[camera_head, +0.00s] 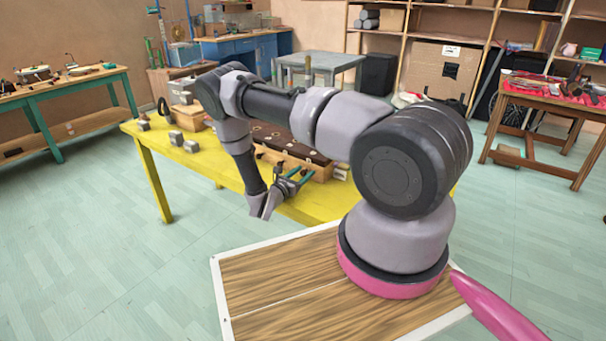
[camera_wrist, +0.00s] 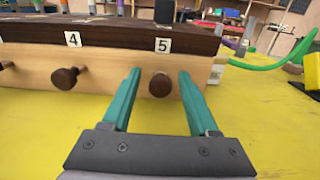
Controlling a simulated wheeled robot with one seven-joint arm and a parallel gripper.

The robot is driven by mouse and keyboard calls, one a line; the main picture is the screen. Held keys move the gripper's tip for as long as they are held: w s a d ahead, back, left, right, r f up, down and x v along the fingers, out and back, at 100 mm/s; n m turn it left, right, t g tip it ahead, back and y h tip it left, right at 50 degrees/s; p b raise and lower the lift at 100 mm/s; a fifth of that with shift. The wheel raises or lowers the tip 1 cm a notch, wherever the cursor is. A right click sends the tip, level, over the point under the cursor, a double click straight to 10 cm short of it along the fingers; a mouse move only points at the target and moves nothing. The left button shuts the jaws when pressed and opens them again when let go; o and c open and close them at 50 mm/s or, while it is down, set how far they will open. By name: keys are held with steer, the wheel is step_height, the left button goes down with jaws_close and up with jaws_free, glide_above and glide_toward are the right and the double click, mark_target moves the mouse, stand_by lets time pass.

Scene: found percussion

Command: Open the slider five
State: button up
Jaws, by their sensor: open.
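The slider five is marked by a white label "5" (camera_wrist: 163,45) on the dark top edge of a wooden box (camera_wrist: 110,68). Its round brown knob (camera_wrist: 159,85) sticks out of the light wood front below the label. My gripper (camera_wrist: 158,78) is open, with a green finger on each side of the knob in the wrist view. I cannot tell whether either finger touches it. In the head view my gripper (camera_head: 296,178) is at the near side of the box (camera_head: 292,152) on the yellow table. My arm hides part of the box there.
Left of it is a label "4" (camera_wrist: 73,39) with its own knob (camera_wrist: 65,77). A green curved thing (camera_wrist: 270,64) lies right of the box. Several small grey blocks (camera_head: 176,138) stand on the left of the yellow table (camera_head: 222,172). The tabletop before the box is clear.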

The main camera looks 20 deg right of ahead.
jaws_close()
stand_by(1.4)
